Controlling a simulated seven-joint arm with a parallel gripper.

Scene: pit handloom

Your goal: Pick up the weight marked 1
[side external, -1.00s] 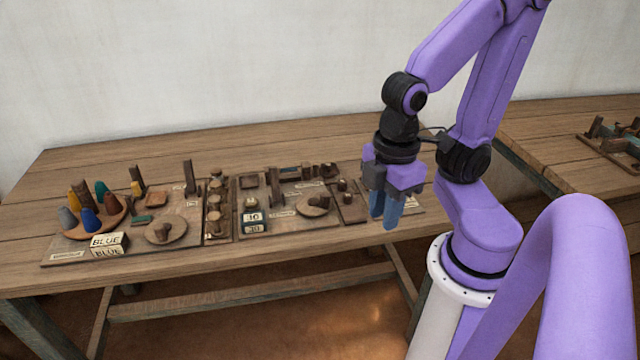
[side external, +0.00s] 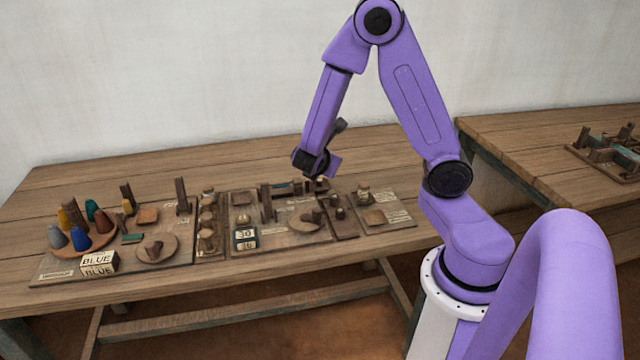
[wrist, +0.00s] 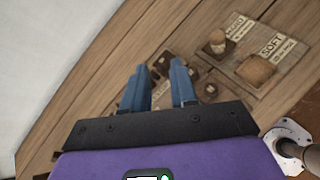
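My gripper (wrist: 158,78) shows in the wrist view with its two blue fingers apart and nothing held between them. In the side external view my gripper (side external: 322,164) is above the back of the right-hand board, and its fingers are hard to make out. Small dark knobbed pieces, possibly the weights (side external: 338,213), stand on a narrow board right of a round dish. In the wrist view, small dark pieces (wrist: 165,60) show around and beyond the fingertips, partly covered by the fingers. No mark 1 is readable, so I cannot tell which weight carries it.
A board (wrist: 240,48) labelled HARD and SOFT holds a round knob and a brown block. A round dish (side external: 305,225), number blocks (side external: 245,239) and upright posts stand left of the gripper. The table's back is clear.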

